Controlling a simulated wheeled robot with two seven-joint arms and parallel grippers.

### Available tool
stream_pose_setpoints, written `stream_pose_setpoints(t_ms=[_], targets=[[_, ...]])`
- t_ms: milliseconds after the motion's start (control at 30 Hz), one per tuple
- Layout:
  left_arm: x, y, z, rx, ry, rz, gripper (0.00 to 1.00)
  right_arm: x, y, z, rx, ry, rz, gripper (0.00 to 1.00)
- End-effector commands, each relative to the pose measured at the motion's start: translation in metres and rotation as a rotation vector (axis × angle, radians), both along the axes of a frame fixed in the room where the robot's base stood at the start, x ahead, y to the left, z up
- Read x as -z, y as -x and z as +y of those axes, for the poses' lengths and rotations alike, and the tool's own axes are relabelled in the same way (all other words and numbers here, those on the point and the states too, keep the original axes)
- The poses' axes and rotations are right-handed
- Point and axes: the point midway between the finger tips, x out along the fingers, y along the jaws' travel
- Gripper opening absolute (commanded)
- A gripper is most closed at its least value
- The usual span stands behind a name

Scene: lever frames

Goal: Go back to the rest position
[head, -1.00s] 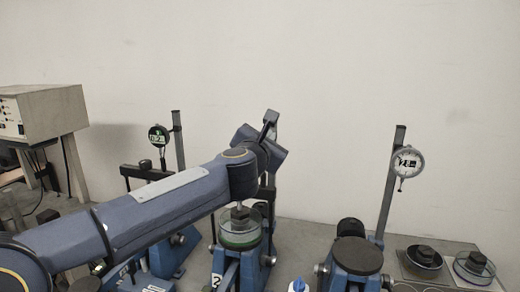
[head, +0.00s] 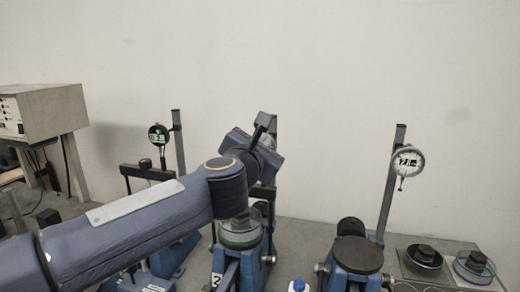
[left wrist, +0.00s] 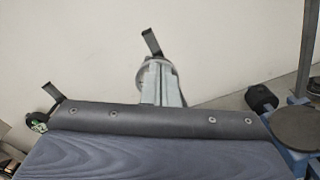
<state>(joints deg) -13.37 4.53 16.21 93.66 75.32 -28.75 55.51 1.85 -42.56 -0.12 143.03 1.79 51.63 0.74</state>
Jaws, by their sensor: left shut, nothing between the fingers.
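My left arm comes in from the left across the front of the lever frames. Its gripper (head: 252,146) points away from the head camera, with its fingers largely hidden there. In the left wrist view the pale grey fingers (left wrist: 160,82) are together with nothing between them, in front of a dial and dark post. The middle lever frame (head: 240,262) carries a clear round dish (head: 240,232) partly behind my forearm's end. My right gripper is not in view.
A digital gauge (head: 158,134) stands on the left frame. A dial gauge (head: 407,161) is on a post at the right, beside a round dark platform (head: 357,255). The wall area above is clear.

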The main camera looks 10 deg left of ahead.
Motion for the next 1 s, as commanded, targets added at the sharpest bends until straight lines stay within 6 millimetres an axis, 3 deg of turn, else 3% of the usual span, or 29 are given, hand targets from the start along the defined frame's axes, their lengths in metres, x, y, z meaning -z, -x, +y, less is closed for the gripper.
stream_pose_setpoints(t_ms=[167,300,367,500,700,833,1000], targets=[[-0.001,0.008,0.003,0.029,-0.086,-0.025,0.00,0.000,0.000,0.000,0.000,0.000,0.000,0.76],[0.014,0.050,0.009,0.168,-0.498,-0.097,0.00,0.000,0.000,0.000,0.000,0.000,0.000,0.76],[0.040,0.080,0.010,0.269,-0.767,-0.111,0.00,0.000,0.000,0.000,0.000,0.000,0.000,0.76],[0.123,0.149,0.016,0.528,-1.276,-0.077,0.00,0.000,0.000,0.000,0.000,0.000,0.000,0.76],[0.236,0.241,0.037,0.902,-1.711,0.022,0.00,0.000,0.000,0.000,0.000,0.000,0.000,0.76],[0.286,0.289,0.050,1.110,-1.853,0.075,0.00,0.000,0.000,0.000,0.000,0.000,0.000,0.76],[0.317,0.321,0.060,1.259,-1.928,0.106,0.00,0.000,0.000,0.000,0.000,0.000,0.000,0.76]])
